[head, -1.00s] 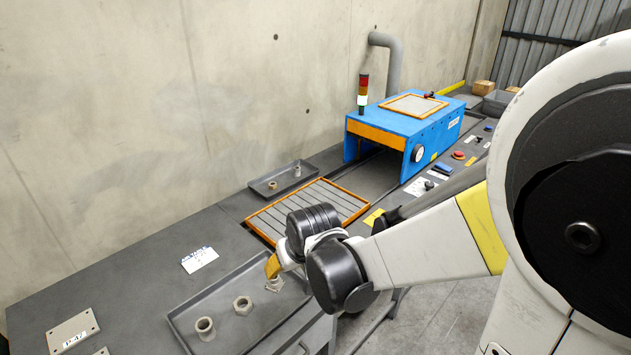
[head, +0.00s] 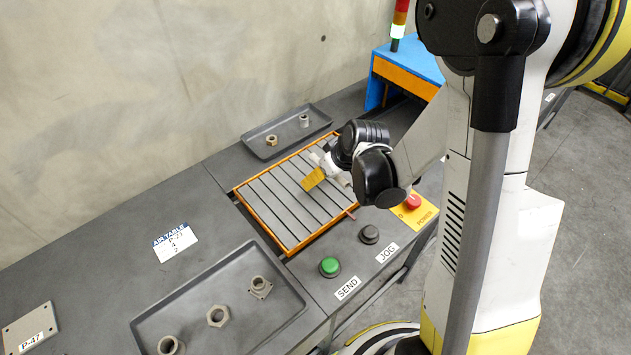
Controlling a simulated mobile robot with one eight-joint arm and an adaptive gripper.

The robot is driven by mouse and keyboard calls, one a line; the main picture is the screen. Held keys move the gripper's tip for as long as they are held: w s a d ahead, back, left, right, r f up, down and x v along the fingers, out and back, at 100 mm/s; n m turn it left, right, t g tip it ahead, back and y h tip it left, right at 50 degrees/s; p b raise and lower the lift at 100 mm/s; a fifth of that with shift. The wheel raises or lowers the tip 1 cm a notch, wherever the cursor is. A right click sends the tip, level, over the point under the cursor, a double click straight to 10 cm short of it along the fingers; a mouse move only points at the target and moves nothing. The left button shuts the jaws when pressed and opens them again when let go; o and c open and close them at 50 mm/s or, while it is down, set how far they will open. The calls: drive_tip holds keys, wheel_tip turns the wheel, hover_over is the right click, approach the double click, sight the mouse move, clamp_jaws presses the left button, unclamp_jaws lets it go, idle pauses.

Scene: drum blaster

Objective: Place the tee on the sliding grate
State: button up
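The sliding grate (head: 278,212), slatted grey in an orange frame, lies flat in the table. My gripper (head: 314,179) is over its right half, with one yellow finger showing and pointing down-left. A pale grey piece (head: 344,180), which looks like the tee, shows in part at the gripper, over the grate. The wrist and finger hide much of it. I cannot tell whether it is held or rests on the slats, nor whether the fingers are open or shut.
A front tray (head: 236,262) holds a round fitting (head: 171,346), a hex fitting (head: 218,316) and a flanged fitting (head: 260,287). A back tray (head: 262,134) holds small fittings. Green (head: 329,266), black (head: 369,234) and red (head: 412,201) buttons sit right of the grate. The blue machine (head: 412,62) stands behind.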

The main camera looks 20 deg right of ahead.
drive_tip(key=w+f, duration=0.2)
drive_tip(key=w, duration=0.1)
drive_tip(key=w+b, duration=0.1)
drive_tip(key=shift+w+f, duration=0.15)
drive_tip(key=shift+f, duration=0.25)
wheel_tip(320, 180, down, 4)
drive_tip(key=shift+r+b, duration=0.1)
drive_tip(key=shift+b, duration=0.9)
drive_tip(key=o, duration=1.2)
drive_tip(key=shift+o, duration=0.2)
